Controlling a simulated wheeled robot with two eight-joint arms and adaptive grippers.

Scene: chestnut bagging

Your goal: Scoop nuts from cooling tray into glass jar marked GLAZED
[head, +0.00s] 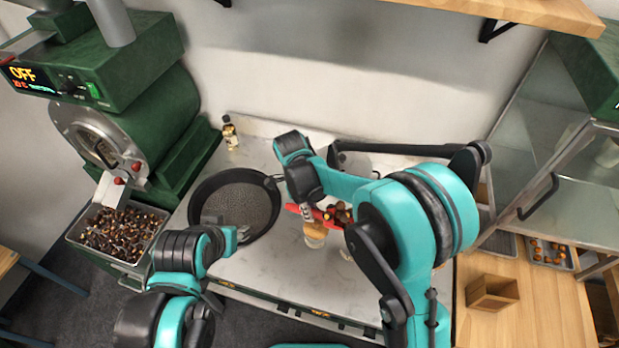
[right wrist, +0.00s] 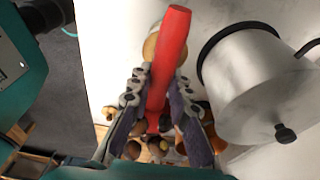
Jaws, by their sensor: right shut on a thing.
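My right gripper (head: 306,210) is shut on the red handle of a scoop (head: 322,214). The red handle (right wrist: 167,65) lies between its fingers (right wrist: 155,95) in the right wrist view. Brown nuts (head: 343,211) show at the scoop's right end, above the counter. A small jar (head: 315,240) with a tan upper part stands just below the scoop; its marking cannot be read. A metal tray (head: 78,238) of dark nuts sits under the roaster's chute at the left.
A black pan (head: 238,203) lies on the pale counter (head: 268,262). A metal pot (right wrist: 252,85) stands close to my right gripper. A small bottle (head: 229,132) is at the back. A wooden box (head: 492,292) and a tray of orange-brown pieces (head: 536,257) are at the right.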

